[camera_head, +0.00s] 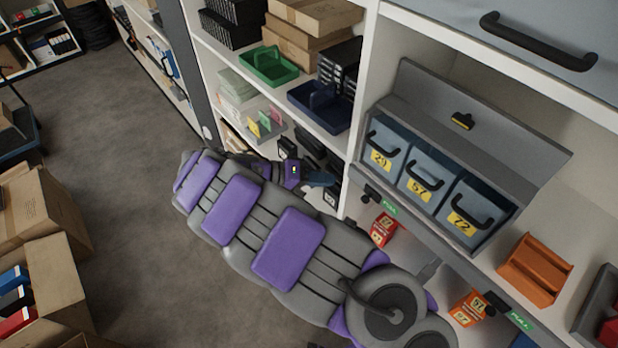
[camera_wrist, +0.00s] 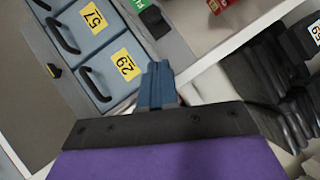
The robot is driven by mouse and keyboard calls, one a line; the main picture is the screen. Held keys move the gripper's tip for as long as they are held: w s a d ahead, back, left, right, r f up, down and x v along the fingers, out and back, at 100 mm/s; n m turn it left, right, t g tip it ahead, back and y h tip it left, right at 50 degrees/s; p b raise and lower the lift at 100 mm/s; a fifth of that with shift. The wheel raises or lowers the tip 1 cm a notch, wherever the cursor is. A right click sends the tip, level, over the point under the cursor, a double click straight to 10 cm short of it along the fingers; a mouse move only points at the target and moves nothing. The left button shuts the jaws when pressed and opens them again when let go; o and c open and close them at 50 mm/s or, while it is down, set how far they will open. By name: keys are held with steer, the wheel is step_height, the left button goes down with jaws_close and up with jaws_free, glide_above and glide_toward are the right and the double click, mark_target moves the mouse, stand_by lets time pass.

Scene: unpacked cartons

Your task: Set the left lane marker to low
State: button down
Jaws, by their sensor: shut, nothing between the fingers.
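The left lane marker appears to be a small black knob (camera_head: 372,192) on the grey front rail, beside a green label (camera_head: 389,207). A black knob beside a green label also shows at the top of the wrist view (camera_wrist: 153,19). A second black marker (camera_head: 494,303) sits by another green label reading FULL, farther right. My gripper (camera_head: 324,178) is to the left of the left knob and apart from it. In the wrist view its blue fingers (camera_wrist: 157,84) are together and empty, below the knob in the picture. The left label's wording is too small to read surely.
A grey rack (camera_head: 485,160) holds blue drawers numbered 29, 57 and 72. Red cartons (camera_head: 383,229) stand below the rail, and an orange holder (camera_head: 535,270) is at right. Dark items fill the shelf near my gripper. Open cartons (camera_head: 45,212) stand at left; floor between is clear.

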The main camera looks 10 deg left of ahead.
glide_toward(369, 194)
steer(key=w+d, duration=0.2)
steer(key=w, duration=0.1)
steer(key=shift+s+d+f, duration=0.25)
steer(key=shift+d+f, duration=0.2)
steer(key=shift+f, duration=0.05)
steer(key=shift+s+d+f, duration=0.25)
steer(key=shift+d+f, duration=0.2)
steer(key=shift+d, duration=0.05)
steer(key=s+d+b, duration=0.3)
steer(key=d, duration=0.2)
steer(key=shift+s+b, duration=0.3)
steer(key=shift+s, duration=0.1)
steer(key=shift+a, duration=0.1)
